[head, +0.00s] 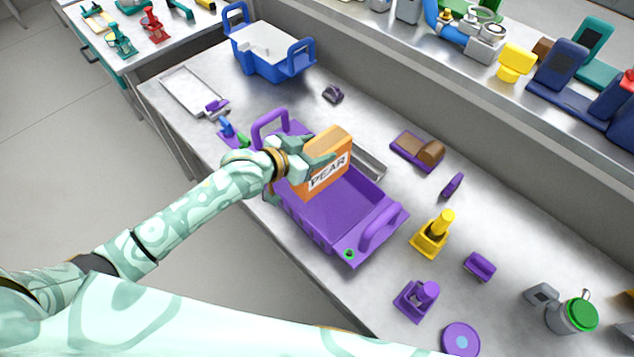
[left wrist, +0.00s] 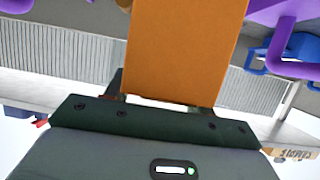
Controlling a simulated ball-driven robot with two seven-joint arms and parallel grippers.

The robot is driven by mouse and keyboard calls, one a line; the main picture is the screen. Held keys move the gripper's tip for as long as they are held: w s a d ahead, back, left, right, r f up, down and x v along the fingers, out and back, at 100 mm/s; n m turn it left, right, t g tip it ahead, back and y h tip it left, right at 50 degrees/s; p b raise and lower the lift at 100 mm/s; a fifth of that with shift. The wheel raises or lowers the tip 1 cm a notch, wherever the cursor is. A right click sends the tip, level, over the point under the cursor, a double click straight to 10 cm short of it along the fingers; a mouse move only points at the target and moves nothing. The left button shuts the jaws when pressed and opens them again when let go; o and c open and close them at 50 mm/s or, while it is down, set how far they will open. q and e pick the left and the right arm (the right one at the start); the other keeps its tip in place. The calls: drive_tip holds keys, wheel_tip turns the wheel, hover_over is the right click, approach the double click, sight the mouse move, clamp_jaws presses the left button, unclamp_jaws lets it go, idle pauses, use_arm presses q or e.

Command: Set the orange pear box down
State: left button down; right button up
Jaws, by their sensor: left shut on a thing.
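The orange pear box (head: 324,172) has a white label reading PEAR facing my head camera. My left gripper (head: 312,152) is shut on it from the left side. The box is upright, slightly tilted in the picture, over the left end of the purple tray (head: 340,206). I cannot tell whether its bottom touches the tray floor. In the left wrist view the orange box (left wrist: 184,50) stands out from between my gripper's jaws. The right gripper does not show.
The tray stands on a steel bench and has raised handles. A blue crate (head: 270,52) stands at the back left. A yellow stand (head: 432,234), purple parts (head: 416,298) and a green-lidded jar (head: 572,314) are to the right. A brown-topped block (head: 420,150) lies behind.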

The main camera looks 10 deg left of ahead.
use_arm(q)
wheel_tip(320, 180, down, 8)
drive_tip(key=b, duration=0.2)
drive_tip(key=shift+b, duration=0.35)
drive_tip(key=c, duration=0.5)
unclamp_jaws()
drive_tip(key=shift+f, duration=0.2)
drive_tip(key=shift+s+r, duration=0.15)
drive_tip(key=shift+r, duration=0.05)
drive_tip(key=p+v, duration=0.3)
drive_tip(key=v, duration=0.8)
drive_tip(key=shift+s+a+r, duration=0.15)
drive_tip(key=shift+s+a, duration=0.05)
drive_tip(key=shift+s, duration=0.1)
